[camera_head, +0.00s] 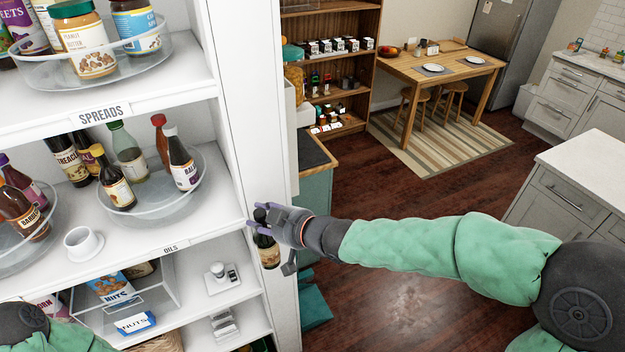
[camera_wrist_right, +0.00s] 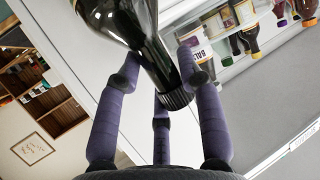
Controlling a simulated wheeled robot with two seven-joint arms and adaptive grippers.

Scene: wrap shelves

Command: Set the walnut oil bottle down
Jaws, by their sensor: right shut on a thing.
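My right gripper (camera_head: 262,218) is shut on a dark bottle with a pale label, the walnut oil bottle (camera_head: 268,250), though its label is too small to read here. It hangs upright in front of the white shelf unit's right side post, apart from the shelves. In the right wrist view, the purple fingers surround the bottle's dark neck and black cap (camera_wrist_right: 178,98). The shelf marked OILS (camera_head: 170,249) carries a clear turntable (camera_head: 190,192) with several bottles. My left gripper is out of view; only part of that arm shows at bottom left.
A second turntable (camera_head: 18,265) with bottles and a small white cup (camera_head: 82,243) stand on the OILS shelf. Its front right part is bare. The SPREADS shelf (camera_head: 190,85) lies above. Below are a clear bin (camera_head: 160,285) and a white item (camera_head: 222,275).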

